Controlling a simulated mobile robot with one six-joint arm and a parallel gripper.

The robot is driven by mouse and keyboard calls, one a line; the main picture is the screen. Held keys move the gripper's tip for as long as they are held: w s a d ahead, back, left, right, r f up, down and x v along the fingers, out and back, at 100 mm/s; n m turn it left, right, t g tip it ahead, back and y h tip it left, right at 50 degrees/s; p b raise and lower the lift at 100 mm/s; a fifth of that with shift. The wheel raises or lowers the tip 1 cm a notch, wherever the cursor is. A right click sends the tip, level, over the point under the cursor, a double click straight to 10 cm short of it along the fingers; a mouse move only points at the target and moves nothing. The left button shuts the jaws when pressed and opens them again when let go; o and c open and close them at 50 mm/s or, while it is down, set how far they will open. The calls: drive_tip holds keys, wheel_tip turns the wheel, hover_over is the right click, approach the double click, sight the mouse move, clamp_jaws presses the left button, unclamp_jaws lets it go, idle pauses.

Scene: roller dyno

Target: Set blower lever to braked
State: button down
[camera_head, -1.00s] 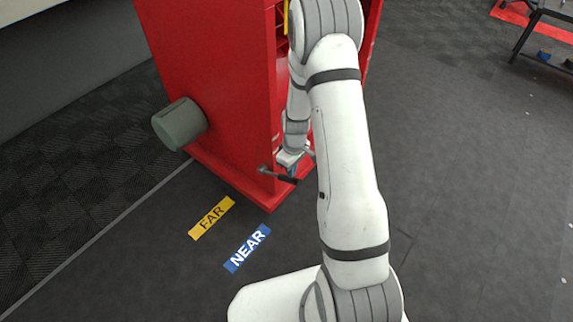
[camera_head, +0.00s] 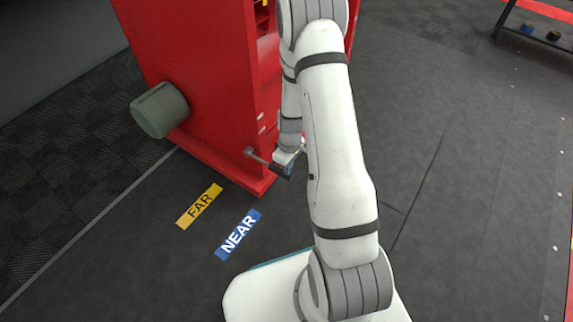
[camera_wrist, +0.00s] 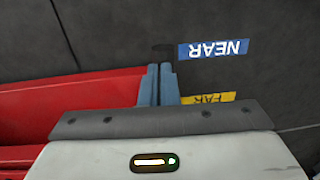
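The blower lever (camera_head: 260,158) is a thin metal shaft with a dark grip, low on the red cabinet near its front corner. It slants down to the right. My gripper (camera_head: 287,168) is at the lever's dark grip. The fingers appear shut on the grip, though the contact itself is partly hidden. The yellow FAR label (camera_head: 199,206) and blue NEAR label (camera_head: 238,235) lie on the floor.
The red cabinet (camera_head: 195,75) stands at upper left, with a grey-green cylinder (camera_head: 160,110) sticking out of its side. A dark rack or bench (camera_head: 535,35) is at the upper right. The grey floor (camera_head: 455,180) to the right is clear.

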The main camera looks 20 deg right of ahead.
drive_tip(key=shift+s+f, duration=0.15)
drive_tip(key=shift+f, duration=0.05)
drive_tip(key=s+d+r+p, duration=0.4)
drive_tip(key=r, duration=0.4)
drive_tip(key=shift+s+d+p, duration=0.15)
drive_tip(key=shift+s+p, duration=0.1)
drive_tip(key=shift+p, duration=0.1)
drive_tip(key=shift+r, duration=0.1)
